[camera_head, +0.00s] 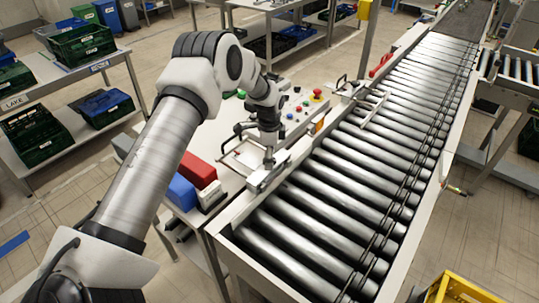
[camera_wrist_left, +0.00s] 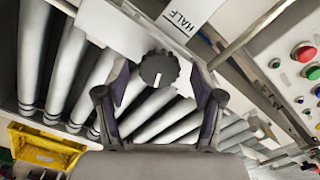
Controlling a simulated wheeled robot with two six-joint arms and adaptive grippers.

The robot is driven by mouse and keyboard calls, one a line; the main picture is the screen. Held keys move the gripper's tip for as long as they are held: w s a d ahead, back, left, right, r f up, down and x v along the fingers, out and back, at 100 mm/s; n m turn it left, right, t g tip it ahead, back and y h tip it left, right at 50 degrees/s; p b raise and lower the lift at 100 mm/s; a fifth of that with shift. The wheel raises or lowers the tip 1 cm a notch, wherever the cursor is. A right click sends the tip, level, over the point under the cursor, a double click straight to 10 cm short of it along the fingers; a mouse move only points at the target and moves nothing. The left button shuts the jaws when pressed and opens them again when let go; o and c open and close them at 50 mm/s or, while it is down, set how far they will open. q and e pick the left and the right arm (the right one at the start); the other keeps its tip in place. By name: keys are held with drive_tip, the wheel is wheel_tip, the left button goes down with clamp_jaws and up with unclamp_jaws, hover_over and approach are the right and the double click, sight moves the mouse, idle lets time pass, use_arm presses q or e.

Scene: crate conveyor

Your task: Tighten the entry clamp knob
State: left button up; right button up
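The black ribbed knob (camera_wrist_left: 159,68) with a white mark shows in the left wrist view, above the rollers and near a white plate marked HALF (camera_wrist_left: 185,18). My left gripper (camera_wrist_left: 158,82) is open, with one finger on each side of the knob. Gaps show between the fingers and the knob in this view; I cannot tell its depth between them. In the head view my left gripper (camera_head: 268,155) points down at the near left edge of the conveyor, and the knob cannot be made out there. My right gripper is not in view.
The roller conveyor (camera_head: 345,185) runs away to the upper right. A button panel (camera_head: 300,108) stands beside it. A red block (camera_head: 197,170) and a blue block (camera_head: 182,192) sit on the side table. A yellow crate (camera_head: 462,290) is at the lower right.

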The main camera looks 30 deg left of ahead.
use_arm(q)
drive_tip(key=shift+d, duration=0.1)
drive_tip(key=c, duration=1)
drive_tip(key=shift+f, duration=0.1)
drive_tip(key=m+b, duration=0.3)
drive_tip(key=shift+f+b, duration=0.2)
drive_tip(key=shift+b, duration=0.15)
drive_tip(key=shift+s+r+m, duration=0.15)
drive_tip(key=shift+r+m, duration=0.05)
drive_tip(key=shift+m, duration=0.8)
drive_tip(key=o, duration=1)
drive_tip(key=shift+o, duration=0.6)
drive_tip(key=shift+r, duration=0.1)
